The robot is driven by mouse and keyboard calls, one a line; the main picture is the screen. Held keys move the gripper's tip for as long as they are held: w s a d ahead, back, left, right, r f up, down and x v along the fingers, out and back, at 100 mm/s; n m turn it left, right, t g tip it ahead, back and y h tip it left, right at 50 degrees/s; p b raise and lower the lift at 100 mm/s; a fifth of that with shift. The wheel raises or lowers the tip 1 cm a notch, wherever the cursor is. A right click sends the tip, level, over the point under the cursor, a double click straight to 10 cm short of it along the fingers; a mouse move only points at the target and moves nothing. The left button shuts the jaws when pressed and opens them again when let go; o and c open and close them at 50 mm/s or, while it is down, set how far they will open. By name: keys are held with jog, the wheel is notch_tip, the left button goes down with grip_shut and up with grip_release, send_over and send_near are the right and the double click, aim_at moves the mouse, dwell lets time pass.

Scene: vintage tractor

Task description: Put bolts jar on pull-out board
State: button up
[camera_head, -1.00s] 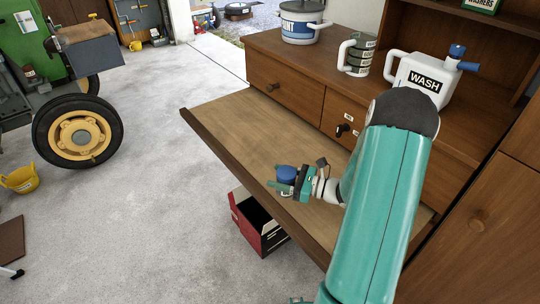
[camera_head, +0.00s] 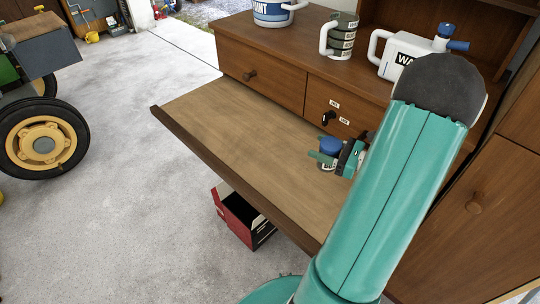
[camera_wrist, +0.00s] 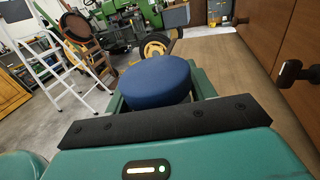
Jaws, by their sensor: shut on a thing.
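The bolts jar, with a round blue lid (camera_head: 330,146), is between the fingers of my gripper (camera_head: 327,158). Its lid also fills the middle of the wrist view (camera_wrist: 156,82), with green fingers on either side. My gripper is shut on the jar, which looks upright. The pull-out board (camera_head: 215,130) is a brown wooden surface extending from the cabinet. The jar appears over the board's right part, close to the drawer fronts. I cannot tell whether its base touches the board.
Two drawers with dark knobs (camera_head: 250,76) stand behind the board. A paint can (camera_head: 272,12), a ribbed mug (camera_head: 341,42) and a white wash jug (camera_head: 388,55) stand on the cabinet top. A red toolbox (camera_head: 240,218) is on the floor below. The board's left part is bare.

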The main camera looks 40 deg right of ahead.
jog(key=shift+w+a+f, duration=0.75)
jog(key=shift+w+f, duration=1.05)
jog(key=shift+f, duration=0.25)
jog(key=shift+w+a+f, duration=0.7)
jog(key=shift+w+f, duration=1.15)
jog(key=shift+f, duration=0.15)
jog(key=shift+w+a+f, duration=0.75)
jog(key=shift+w+f, duration=1.05)
jog(key=shift+f, duration=0.25)
jog(key=o, duration=1.2)
jog(key=shift+f, duration=0.15)
jog(key=shift+s+d, duration=0.1)
jog(key=shift+s, duration=0.05)
jog(key=v, duration=1.1)
jog(key=shift+s+d, duration=0.1)
jog(key=shift+s, duration=0.25)
